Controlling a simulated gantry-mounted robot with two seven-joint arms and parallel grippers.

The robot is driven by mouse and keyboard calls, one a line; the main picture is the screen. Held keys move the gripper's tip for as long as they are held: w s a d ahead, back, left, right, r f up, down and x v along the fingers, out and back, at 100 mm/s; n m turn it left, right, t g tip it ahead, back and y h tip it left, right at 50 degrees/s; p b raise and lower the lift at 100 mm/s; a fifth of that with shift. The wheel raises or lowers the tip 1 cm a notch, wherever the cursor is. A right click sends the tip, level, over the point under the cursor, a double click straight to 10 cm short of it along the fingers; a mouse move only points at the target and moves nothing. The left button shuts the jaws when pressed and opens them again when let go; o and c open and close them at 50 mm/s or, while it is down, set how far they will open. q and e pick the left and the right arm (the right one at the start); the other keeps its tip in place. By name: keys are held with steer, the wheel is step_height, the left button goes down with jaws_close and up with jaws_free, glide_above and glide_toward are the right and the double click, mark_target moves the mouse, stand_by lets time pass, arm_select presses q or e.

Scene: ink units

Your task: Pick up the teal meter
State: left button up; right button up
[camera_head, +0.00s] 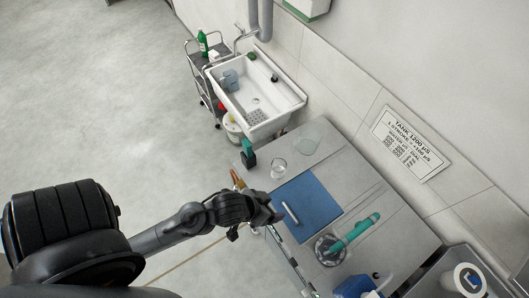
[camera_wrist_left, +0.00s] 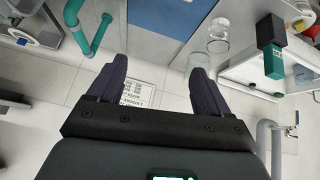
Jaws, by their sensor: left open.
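My right gripper is not in view.
A pale stick (camera_head: 290,212) lies on the blue mat (camera_head: 318,204). A blue container (camera_head: 352,287) is near the meter. A white sink (camera_head: 283,101) adjoins the worktop.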

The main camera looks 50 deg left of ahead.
arm_select(q)
step_height(320, 180, down, 12)
steer(key=w+a+m+h+b, duration=0.1)
steer(key=w+a+h+b, duration=0.15)
steer(key=h+b, duration=0.35)
steer(key=s+a+f+g+b, duration=0.1)
steer(key=a+f+g+b, duration=0.2)
steer(key=a, duration=0.4)
steer(key=s+a+f+g+b, duration=0.1)
steer(key=s+a+f+b, duration=0.15)
steer(key=a+b, duration=0.45)
step_height(320, 180, up, 10)
steer(key=g+y+b, duration=0.3)
steer(key=y+b, duration=0.3)
steer(key=b, duration=1)
glide_above(246, 142)
steer(key=shift+s+a+r, duration=0.2)
steer(key=shift+s+a, duration=0.1)
steer(key=shift+s, duration=0.15)
steer(key=shift+w+d+r+y+b, duration=0.15)
steer(key=shift+w+r+y+b, duration=0.15)
steer(key=shift+w+y+b, duration=0.15)
steer(key=shift+d+f+b, duration=0.15)
steer(key=shift+f+b, duration=0.05)
steer(key=shift+f, duration=2.35)
steer(key=shift+d+f+b, duration=0.1)
steer(key=shift+f+b, duration=0.05)
steer(key=shift+f, duration=2.4)
